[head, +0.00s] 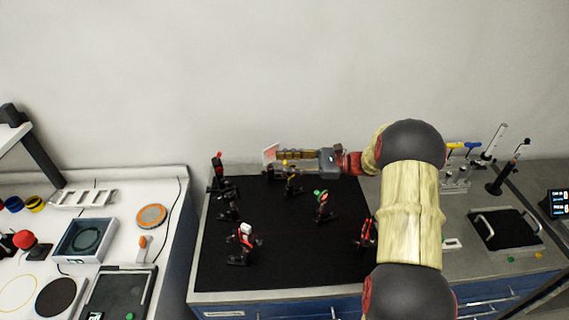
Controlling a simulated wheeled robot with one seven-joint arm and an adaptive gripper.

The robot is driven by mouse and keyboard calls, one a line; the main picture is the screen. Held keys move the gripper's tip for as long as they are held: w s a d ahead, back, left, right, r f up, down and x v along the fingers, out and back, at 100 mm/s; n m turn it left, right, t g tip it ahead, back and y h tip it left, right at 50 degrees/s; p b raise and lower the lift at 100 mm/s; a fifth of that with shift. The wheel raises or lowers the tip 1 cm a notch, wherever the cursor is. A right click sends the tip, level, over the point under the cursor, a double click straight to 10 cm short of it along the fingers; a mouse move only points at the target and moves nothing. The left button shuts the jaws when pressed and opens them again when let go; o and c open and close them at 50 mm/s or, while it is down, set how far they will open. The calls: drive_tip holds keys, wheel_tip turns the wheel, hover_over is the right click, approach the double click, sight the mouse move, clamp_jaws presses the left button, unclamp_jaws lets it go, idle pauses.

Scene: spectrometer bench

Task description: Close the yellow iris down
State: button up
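The yellow-marked iris (291,185) is a small dark post-mounted piece with a yellow spot at its top, standing near the back of the black breadboard (300,260). My gripper (280,158) reaches in from the right, pointing left, and lies over the top of this iris in the picture. It partly covers the iris's upper part. Its fingers are too small to tell whether they are open or shut, or whether they touch the yellow part.
Other dark mounts stand close by: a red-topped one (218,175), a green-topped one (320,205), a white-topped one (243,242) and a red one (365,233). The breadboard's front middle is clear.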

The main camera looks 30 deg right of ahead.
drive_tip(key=shift+c, duration=1.2)
drive_tip(key=c, duration=0.4)
clamp_jaws()
